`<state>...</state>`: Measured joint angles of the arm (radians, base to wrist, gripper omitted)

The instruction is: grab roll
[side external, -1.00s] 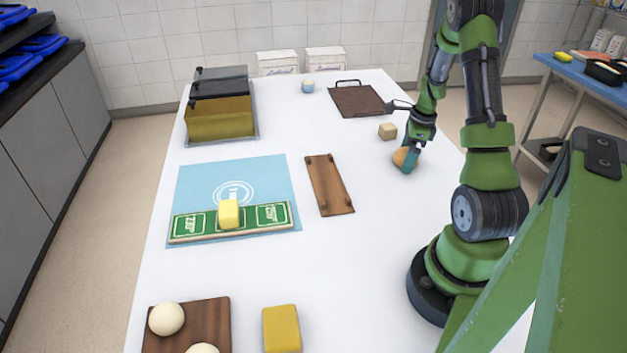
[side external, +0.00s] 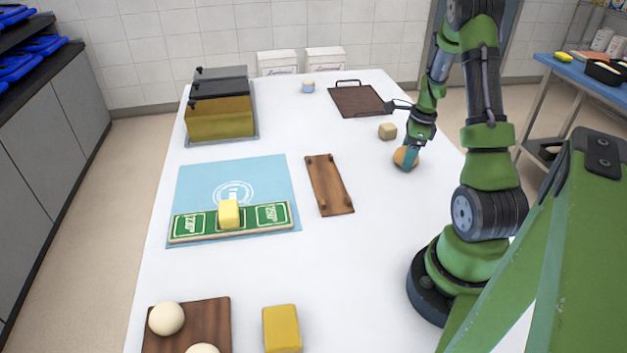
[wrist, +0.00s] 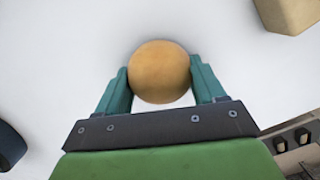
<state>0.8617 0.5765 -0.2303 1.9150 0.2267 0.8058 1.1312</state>
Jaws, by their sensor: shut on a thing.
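The roll (side external: 401,156) is round and golden brown, on the right side of the white table. It also shows in the wrist view (wrist: 160,70), between the two teal fingers. My gripper (side external: 407,158) is down at table height and is shut on the roll, one finger on each side in the wrist view (wrist: 160,85). The near finger hides part of the roll in the side view. I cannot tell whether the roll still touches the table.
A beige cube (side external: 387,131) stands just behind the roll. A brown wooden board (side external: 328,183) lies to the left. A dark tray with a handle (side external: 357,101) lies further back. A blue mat (side external: 195,187) bears a green-and-white board (side external: 184,224) with a yellow block (side external: 228,213).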

